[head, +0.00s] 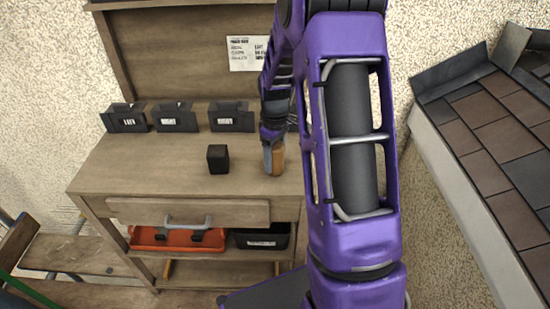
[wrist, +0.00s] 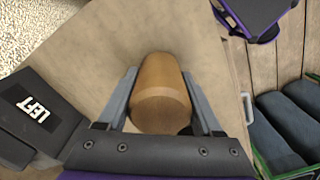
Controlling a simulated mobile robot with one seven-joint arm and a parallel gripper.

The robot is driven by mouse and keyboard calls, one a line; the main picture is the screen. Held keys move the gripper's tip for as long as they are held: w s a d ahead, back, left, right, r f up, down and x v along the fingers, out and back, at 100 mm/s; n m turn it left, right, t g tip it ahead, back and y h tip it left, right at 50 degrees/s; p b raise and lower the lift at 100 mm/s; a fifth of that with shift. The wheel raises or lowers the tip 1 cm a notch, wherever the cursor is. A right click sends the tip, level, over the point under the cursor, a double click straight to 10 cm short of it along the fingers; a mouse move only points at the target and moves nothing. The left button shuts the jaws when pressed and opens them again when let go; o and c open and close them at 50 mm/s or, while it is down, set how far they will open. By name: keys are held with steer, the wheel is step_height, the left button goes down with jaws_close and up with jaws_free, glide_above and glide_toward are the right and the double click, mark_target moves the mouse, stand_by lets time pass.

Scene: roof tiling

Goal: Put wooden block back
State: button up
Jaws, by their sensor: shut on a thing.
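The wooden block (wrist: 160,92) is a light brown, rounded piece between the two grey fingers of my gripper (wrist: 162,100) in the wrist view. My gripper is shut on it. In the head view the block (head: 278,158) shows at the right side of the wooden workbench top (head: 130,165), with my gripper (head: 271,158) at it. I cannot tell whether the block touches the bench top. My arm hides part of the bench's right side.
A black block (head: 218,159) stands on the bench left of my gripper. Several dark labelled holders (head: 176,117) line the back. Below are a drawer (head: 190,211), an orange tray (head: 150,238) and a black bin (head: 262,239). A tiled roof section (head: 500,130) is at right.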

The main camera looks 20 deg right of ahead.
steer(key=o, duration=1.4)
steer(key=shift+c, duration=0.2)
step_height(320, 180, up, 12)
steer(key=shift+r+p, duration=0.1)
steer(key=shift+p, duration=0.75)
